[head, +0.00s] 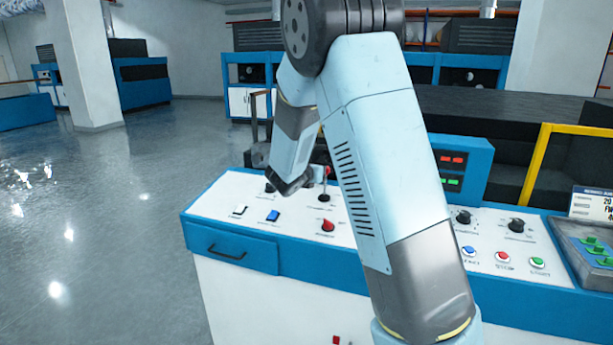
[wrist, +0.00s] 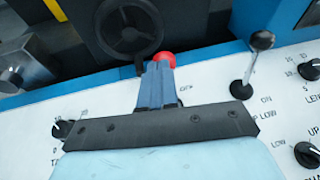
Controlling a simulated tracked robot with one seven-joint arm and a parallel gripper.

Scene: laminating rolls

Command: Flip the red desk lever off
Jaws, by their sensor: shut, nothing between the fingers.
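The red desk lever shows its round red knob (wrist: 163,58) in the wrist view, right at the tips of my gripper (wrist: 158,72). The fingers are shut with nothing between them, and they hide most of the lever's shaft. I cannot tell whether they touch the knob.
A black-knobbed lever (wrist: 262,42) stands to the right in the wrist view, with black dials (wrist: 308,155) nearby. A black handwheel (wrist: 130,30) is behind the red knob. A yellow rail (head: 533,165) stands at right.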

